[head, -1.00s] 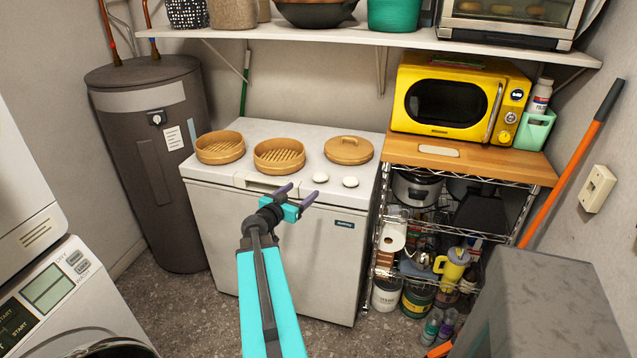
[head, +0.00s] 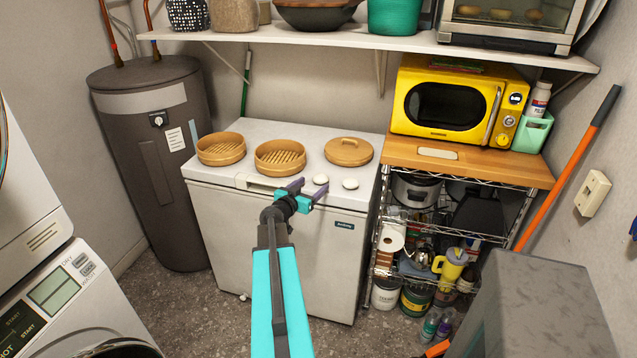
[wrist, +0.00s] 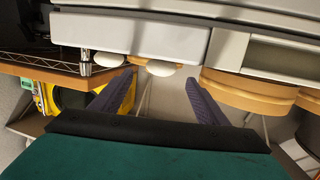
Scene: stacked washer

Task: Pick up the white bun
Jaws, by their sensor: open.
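Two small white buns sit on top of the white chest freezer (head: 270,228), near its front right. The left bun (head: 321,179) and the right bun (head: 350,184) are a short gap apart. In the wrist view, which looks upside down, one bun (wrist: 160,68) lies ahead between the purple fingers and the other bun (wrist: 108,59) is to the left. My gripper (head: 309,185) is open and empty at the freezer's front edge, pointing at the left bun and apart from it. I cannot tell its exact height over the lid.
Two open bamboo steamers (head: 279,157) and a bamboo lid (head: 349,151) stand behind the buns on the freezer. A yellow microwave (head: 445,100) sits on a wire rack to the right. A shelf (head: 400,40) overhangs the back. A washer stands at left.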

